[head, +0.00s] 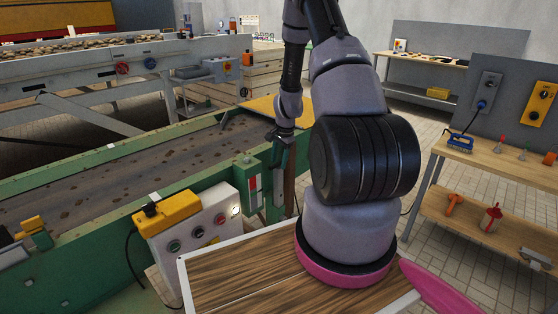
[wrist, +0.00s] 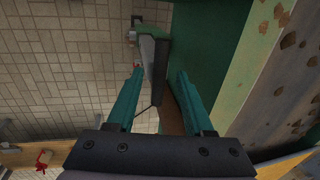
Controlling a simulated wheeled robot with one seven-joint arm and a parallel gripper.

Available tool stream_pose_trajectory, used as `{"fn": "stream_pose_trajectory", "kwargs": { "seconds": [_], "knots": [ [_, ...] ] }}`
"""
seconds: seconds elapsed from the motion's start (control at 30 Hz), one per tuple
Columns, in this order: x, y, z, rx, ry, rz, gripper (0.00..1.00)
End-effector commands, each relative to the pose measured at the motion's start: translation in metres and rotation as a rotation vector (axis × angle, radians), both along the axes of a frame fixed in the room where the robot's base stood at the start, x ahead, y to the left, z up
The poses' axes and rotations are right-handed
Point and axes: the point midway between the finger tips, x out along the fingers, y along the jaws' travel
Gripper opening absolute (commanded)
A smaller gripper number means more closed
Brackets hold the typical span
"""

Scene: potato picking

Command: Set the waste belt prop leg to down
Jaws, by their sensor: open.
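The waste belt (head: 110,176) has a green frame and a dark, dirt-spotted belt, and runs across the left of the head view. My gripper (head: 277,160) is at the near right end of its frame, pointing down. In the wrist view my gripper (wrist: 160,73) has its two teal fingers apart. In the head view my gripper and arm hide most of that spot.
A control box (head: 190,228) with buttons and a yellow top stands beside the belt. A wooden-topped surface (head: 240,272) lies below my arm. A workbench (head: 500,172) with tools stands at the right. Tiled floor is free between them.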

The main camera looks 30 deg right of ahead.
Motion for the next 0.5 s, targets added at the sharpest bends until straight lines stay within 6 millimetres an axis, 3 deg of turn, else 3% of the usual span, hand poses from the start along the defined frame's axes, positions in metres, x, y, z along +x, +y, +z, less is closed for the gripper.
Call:
{"fn": "stream_pose_trajectory", "kwargs": {
  "seconds": [0.17, 0.2, 0.3, 0.33, 0.5],
  "knots": [
    [0.0000, 0.0000, 0.0000, 0.000, 0.000, 0.000, 0.52],
    [-0.0001, 0.0000, 0.0000, 0.000, 0.000, 0.000, 0.44],
    [-0.0001, 0.0000, 0.0001, 0.000, 0.000, 0.000, 0.06],
    [-0.0001, 0.0000, 0.0001, 0.000, 0.000, 0.000, 0.00],
    [-0.0001, 0.0000, 0.0002, 0.000, 0.000, 0.000, 0.00]
  ]
}}
